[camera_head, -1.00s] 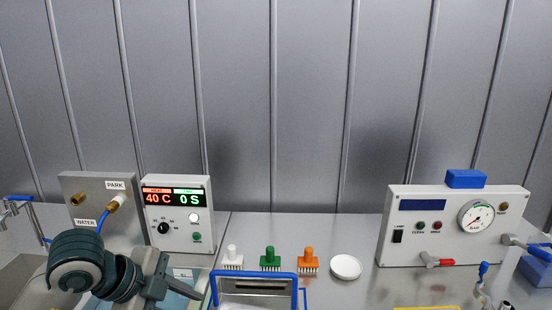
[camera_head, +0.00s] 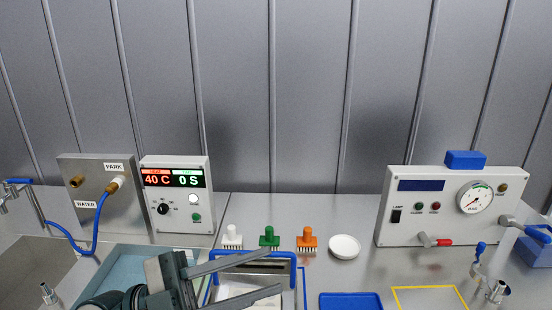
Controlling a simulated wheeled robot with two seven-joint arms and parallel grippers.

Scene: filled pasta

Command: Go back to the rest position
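My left gripper (camera_head: 256,284) is at the bottom centre-left of the head view. Its two long grey fingers point right and stand apart, with nothing seen between them. The fingers pass over a blue-handled tray (camera_head: 291,272) and partly hide it. The gripper's wrist covers part of a light-blue basin (camera_head: 127,260). My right gripper is not in the head view.
A grey box with a 40 C display (camera_head: 178,205) and a steel panel with a blue hose (camera_head: 95,240) stand behind. White, green (camera_head: 269,238) and orange brushes and a white dish (camera_head: 344,247) line the counter. A gauge box (camera_head: 452,206) stands right.

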